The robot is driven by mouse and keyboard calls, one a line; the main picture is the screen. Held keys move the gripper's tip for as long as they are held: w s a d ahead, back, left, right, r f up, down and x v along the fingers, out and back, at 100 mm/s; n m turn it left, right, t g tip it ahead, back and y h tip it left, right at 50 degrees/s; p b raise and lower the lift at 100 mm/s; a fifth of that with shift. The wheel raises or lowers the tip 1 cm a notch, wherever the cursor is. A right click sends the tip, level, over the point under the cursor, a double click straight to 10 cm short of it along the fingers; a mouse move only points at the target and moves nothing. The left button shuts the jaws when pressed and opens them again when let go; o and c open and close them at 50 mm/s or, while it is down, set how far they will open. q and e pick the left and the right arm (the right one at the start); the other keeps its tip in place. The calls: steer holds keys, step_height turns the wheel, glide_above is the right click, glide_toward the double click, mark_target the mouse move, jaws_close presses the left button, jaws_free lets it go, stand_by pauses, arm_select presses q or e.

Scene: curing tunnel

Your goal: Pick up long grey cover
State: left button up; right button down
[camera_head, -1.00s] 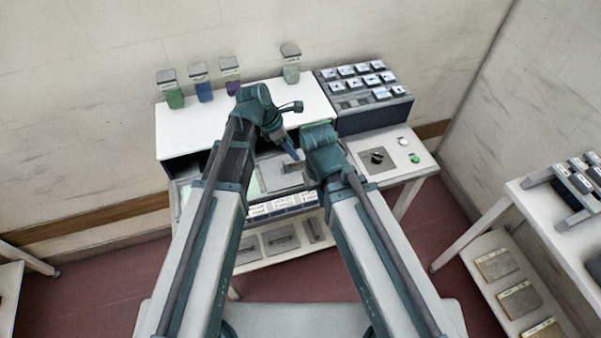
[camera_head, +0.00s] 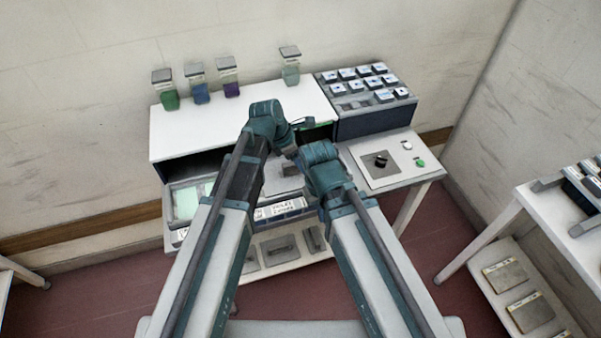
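A flat grey piece (camera_head: 277,186) lies on the worktable between my arms, largely hidden by them; I cannot tell if it is the long grey cover. Grey plates with handles lie on the lower shelf: a wider one (camera_head: 279,250) in the middle and a narrow one (camera_head: 314,239) to its right. My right gripper (camera_head: 290,169) is low over the flat grey piece, a small dark shape beside the wrist. Contact and finger opening are unclear. My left gripper (camera_head: 291,150) is close by, mostly hidden behind my wrists.
A white raised shelf (camera_head: 215,125) carries several lidded jars of coloured contents. A dark rack (camera_head: 372,118) of labelled blocks stands to its right. A panel (camera_head: 382,161) with a black knob and a green button is at the right. Labelled bins (camera_head: 282,209) line the table front.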

arm_select(q)
jaws_close()
steer(key=shift+r, duration=0.15)
stand_by(0.4)
